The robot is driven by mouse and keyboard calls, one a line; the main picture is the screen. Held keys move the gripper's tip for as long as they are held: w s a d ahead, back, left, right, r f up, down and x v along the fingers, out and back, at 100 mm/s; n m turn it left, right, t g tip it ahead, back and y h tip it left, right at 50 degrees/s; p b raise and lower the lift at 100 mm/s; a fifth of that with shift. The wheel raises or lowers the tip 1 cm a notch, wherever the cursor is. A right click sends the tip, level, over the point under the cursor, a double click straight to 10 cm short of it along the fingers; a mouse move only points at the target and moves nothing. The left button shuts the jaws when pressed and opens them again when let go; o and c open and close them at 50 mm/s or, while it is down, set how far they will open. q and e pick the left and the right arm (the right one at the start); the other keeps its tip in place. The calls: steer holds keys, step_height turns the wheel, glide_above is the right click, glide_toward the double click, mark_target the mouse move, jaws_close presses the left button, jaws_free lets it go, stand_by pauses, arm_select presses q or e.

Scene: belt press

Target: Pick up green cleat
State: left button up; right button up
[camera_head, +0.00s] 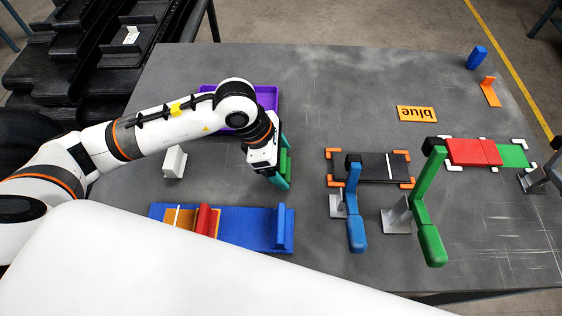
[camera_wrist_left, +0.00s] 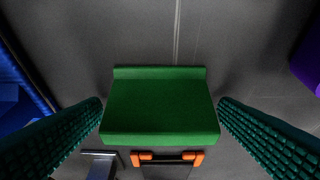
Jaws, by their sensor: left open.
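The green cleat (camera_wrist_left: 160,108) is a green block with a raised ledge along one side. It fills the middle of the left wrist view, between the two teal ribbed fingers of my left gripper (camera_wrist_left: 160,135). Dark gaps show on both sides of it, so the fingers look apart from it. In the head view my left gripper (camera_head: 282,170) reaches down to the table, and a part of the green cleat (camera_head: 285,160) shows beside its fingers. The gripper is open. My right gripper does not show.
A purple tray (camera_head: 266,97) lies behind my left arm. A blue belt piece (camera_head: 255,228) with orange and red blocks lies in front. A white block (camera_head: 174,162) stands left of the gripper.

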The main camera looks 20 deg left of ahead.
arm_select(q)
steer(key=c, duration=1.1)
steer(key=shift+r, duration=0.15)
step_height(320, 180, up, 10)
steer(key=shift+f+b, duration=0.1)
steer(key=shift+b, duration=0.55)
